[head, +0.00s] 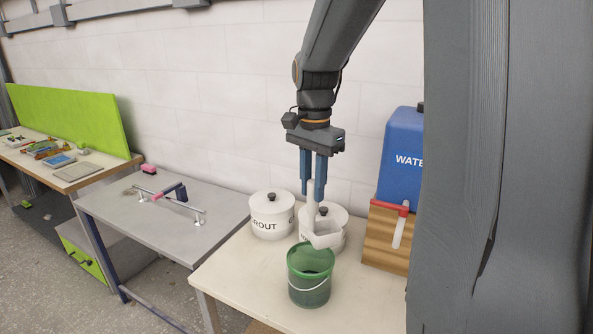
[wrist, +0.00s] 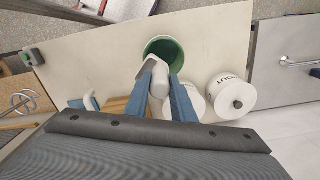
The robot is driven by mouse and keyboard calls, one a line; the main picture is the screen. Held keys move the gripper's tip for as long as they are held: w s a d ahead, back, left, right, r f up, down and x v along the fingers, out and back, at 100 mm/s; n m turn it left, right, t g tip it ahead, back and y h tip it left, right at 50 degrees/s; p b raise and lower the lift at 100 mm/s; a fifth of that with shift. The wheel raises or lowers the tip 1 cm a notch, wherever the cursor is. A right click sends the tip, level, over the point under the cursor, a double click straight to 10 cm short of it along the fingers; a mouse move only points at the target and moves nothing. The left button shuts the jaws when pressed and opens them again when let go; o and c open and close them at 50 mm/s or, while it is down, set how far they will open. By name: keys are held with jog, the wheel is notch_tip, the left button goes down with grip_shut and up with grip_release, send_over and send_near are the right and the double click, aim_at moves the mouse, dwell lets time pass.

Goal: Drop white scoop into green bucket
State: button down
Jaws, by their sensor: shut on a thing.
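My gripper (head: 314,176) is shut on the handle of the white scoop (head: 326,236), which hangs down from the fingers with its bowl lowest. In the head view the scoop's bowl is above and slightly behind the rim of the green bucket (head: 309,284). The bucket stands upright on the pale table with a thin white handle across its front. In the wrist view the scoop (wrist: 152,72) reaches over the near edge of the bucket's opening (wrist: 168,48) and hides part of it. I cannot tell whether they touch.
White lidded grout pot (head: 271,217) and another white pot (head: 334,214) stand behind the bucket. A blue water container (head: 401,150) with a red-handled tap sits on a wooden stand at right. A grey table (head: 165,222) with a metal bar is at left. The pale table (head: 243,268) is clear left of the bucket.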

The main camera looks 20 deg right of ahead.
aim_at(311, 205)
jog(key=shift+w+a+f, duration=0.1)
jog(key=shift+w+a, duration=0.05)
jog(key=shift+w, duration=0.3)
jog(key=shift+s+f, duration=0.1)
jog(key=shift+f, duration=0.4)
jog(key=shift+f+b, duration=1.65)
jog(key=shift+f, duration=0.75)
jog(key=c, duration=1.4)
grip_release()
jog(key=shift+c, duration=0.2)
